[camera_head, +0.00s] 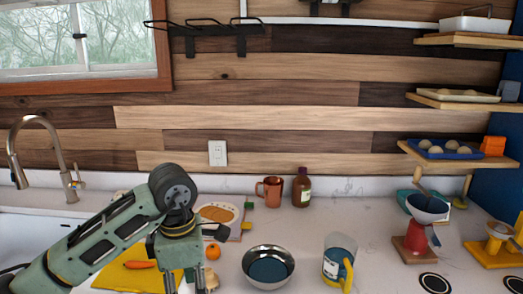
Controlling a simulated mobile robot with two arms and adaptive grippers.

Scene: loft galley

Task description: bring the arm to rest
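My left arm (100,237) comes in from the left and bends at a dark round joint above the counter. My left gripper (186,282) points down over the right part of the yellow cutting board (112,276). Its fingers look spread apart, with nothing visible held between them; the tips are near the lower picture edge. A carrot (140,265) lies on the board to its left. An orange fruit (212,252) and a small pale item (211,279) are close on its right; I cannot tell whether they touch it. My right gripper is not in view.
A metal bowl (268,266), a measuring jug (339,262) and a red scale (416,238) stand to the right. A mug (271,190), a brown bottle (301,188) and a tray (219,213) are behind. A faucet (40,150) rises at left. Shelves (455,157) project at right.

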